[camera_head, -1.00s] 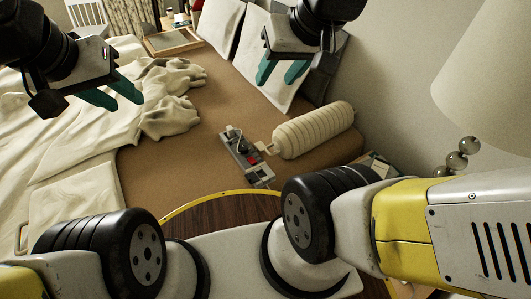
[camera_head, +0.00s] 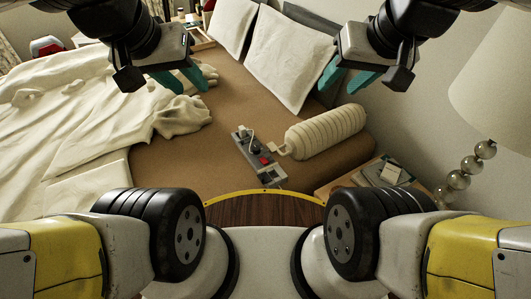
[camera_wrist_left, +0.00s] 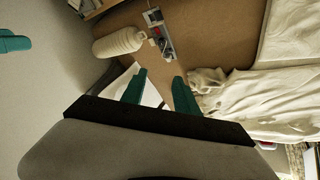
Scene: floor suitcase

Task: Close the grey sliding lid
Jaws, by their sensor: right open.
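A narrow grey device (camera_head: 250,152) with a red part and dark knobs lies on the brown bed. It also shows at the top of the left wrist view (camera_wrist_left: 160,36). I cannot make out a separate grey sliding lid or how far it stands open. My left gripper (camera_head: 183,80) is open and empty, above the bed and up and left of the device. Its teal fingers show apart in the left wrist view (camera_wrist_left: 160,88). My right gripper (camera_head: 345,80) is open and empty, up and right of the device, in front of the pillows. Neither touches the device.
A cream ribbed bolster (camera_head: 327,131) lies right beside the device. Rumpled white bedding (camera_head: 70,125) covers the left of the bed. Pillows (camera_head: 285,62) lean at the back. A nightstand (camera_head: 330,187) and a lamp with glass balls (camera_head: 460,178) stand at the right.

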